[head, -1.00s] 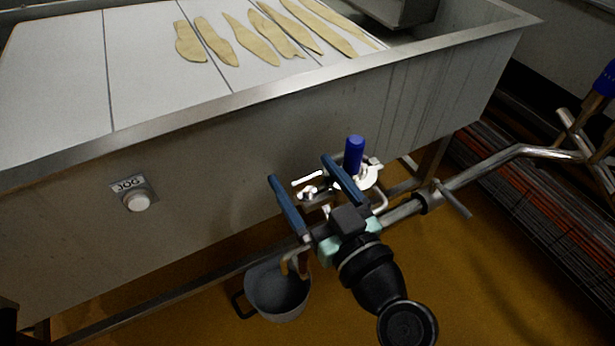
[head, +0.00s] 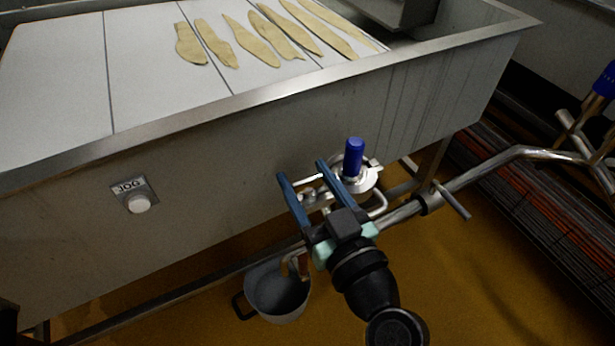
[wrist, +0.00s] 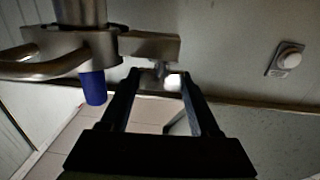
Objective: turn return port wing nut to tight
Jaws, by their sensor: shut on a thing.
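The return port wing nut (head: 308,194) is a small bright metal piece on the pipe fitting below the vat's front wall. In the head view it is partly hidden by my gripper (head: 300,170). The wrist view shows the wing nut (wrist: 172,81) between the tips of my gripper (wrist: 157,74). The blue-grey fingers are shut on the nut, with its width still between them. A valve with an upright blue handle (head: 354,158) stands just right of the fingers; the handle also shows in the wrist view (wrist: 93,87). The nut's exact angle is hard to tell.
The steel vat (head: 230,150) is close behind the fitting, with a white JOG button (head: 139,203) on its wall. A grey bucket (head: 278,292) stands on the floor below. A steel pipe (head: 480,172) runs off right. Clear floor lies at lower right.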

